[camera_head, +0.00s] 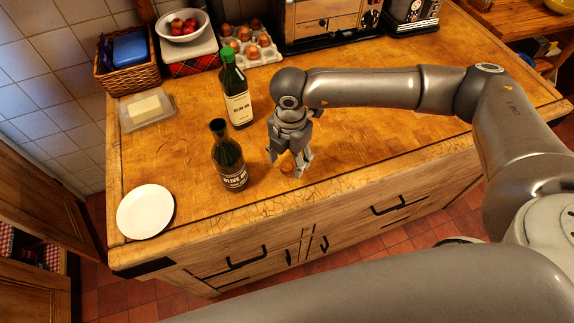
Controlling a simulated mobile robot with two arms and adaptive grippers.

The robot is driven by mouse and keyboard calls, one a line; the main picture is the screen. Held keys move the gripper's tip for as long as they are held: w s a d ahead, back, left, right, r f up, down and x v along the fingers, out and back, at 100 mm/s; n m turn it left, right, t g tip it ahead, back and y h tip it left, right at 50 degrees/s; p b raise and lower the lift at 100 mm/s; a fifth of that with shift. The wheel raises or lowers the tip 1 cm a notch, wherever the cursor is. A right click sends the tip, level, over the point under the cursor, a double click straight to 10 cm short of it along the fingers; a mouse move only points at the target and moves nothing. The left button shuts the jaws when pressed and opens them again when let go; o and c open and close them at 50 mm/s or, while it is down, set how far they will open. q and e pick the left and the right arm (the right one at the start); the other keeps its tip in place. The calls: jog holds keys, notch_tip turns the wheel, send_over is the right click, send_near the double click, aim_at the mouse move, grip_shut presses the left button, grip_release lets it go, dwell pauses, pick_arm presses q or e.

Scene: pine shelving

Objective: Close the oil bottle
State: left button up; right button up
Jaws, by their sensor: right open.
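A dark green oil bottle (229,165) with a dark neck stands upright near the front edge of the wooden counter. A second olive oil bottle (237,92), with a green cap and pale label, stands upright behind it. My right gripper (286,166) points down, open, to the right of the front bottle and apart from it. A small brown piece (287,165), perhaps a cork, shows between its fingers; I cannot tell whether they touch it. Whether the front bottle's mouth is open is too small to tell. My left gripper is not in view.
A white plate (145,211) lies at the counter's front left corner. Behind are a butter dish (148,109), a wicker basket (112,76), a bowl of red fruit (182,25) and an egg tray (262,55). The counter (390,110) is clear to the right.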

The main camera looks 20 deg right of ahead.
aim_at(287, 166)
jog(key=shift+a+f+p, duration=0.15)
jog(key=shift+f+p, duration=0.2)
jog(key=shift+f, duration=0.7)
jog(key=shift+a+f+p, duration=0.15)
jog(key=shift+f+p, duration=0.15)
jog(key=shift+f, duration=0.7)
jog(key=c, duration=0.9)
